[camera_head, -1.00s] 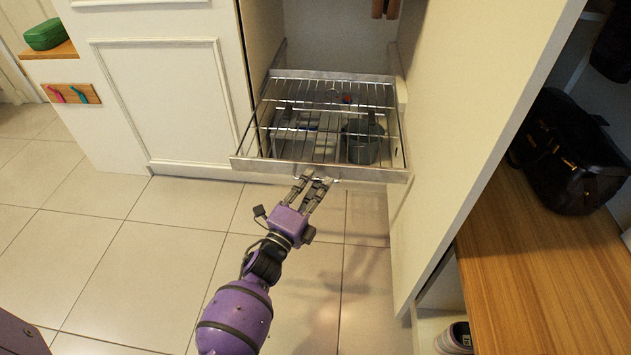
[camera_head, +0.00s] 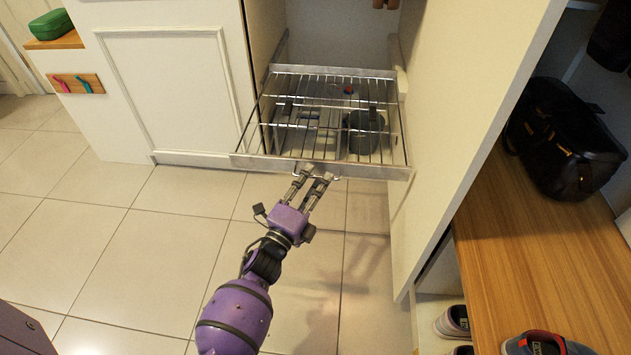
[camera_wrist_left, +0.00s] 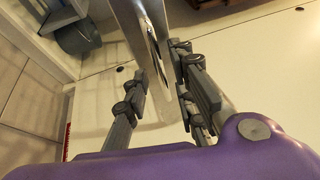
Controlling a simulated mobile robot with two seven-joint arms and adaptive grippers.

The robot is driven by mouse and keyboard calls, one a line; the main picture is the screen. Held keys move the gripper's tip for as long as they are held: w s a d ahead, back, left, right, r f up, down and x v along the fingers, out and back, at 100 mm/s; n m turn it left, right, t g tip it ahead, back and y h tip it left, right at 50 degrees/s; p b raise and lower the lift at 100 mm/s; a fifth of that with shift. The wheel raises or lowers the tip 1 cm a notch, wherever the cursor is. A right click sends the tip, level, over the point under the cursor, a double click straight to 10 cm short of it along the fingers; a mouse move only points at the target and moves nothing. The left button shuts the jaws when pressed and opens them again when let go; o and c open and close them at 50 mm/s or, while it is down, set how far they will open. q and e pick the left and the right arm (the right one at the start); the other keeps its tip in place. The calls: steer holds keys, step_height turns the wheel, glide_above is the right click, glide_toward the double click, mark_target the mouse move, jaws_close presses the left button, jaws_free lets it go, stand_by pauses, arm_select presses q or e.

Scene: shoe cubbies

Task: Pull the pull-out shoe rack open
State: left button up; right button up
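The pull-out shoe rack (camera_head: 390,172) is a wire shelf with a metal front rail, partly out of the tall cream cabinet. Its small handle (camera_head: 331,177) is at the middle of the front rail. My left gripper (camera_head: 308,178) reaches it from below, with its fingers at the handle. My right gripper is in no view.
A grey pot (camera_head: 362,134) shows through the rack's wires. The tiled floor (camera_head: 150,250) in front is open.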

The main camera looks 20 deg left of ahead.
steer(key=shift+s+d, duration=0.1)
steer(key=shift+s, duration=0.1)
arm_select(q)
steer(key=d+v, duration=0.1)
steer(key=v, duration=0.6)
steer(key=shift+s+a, duration=0.3)
steer(key=shift+a, duration=0.25)
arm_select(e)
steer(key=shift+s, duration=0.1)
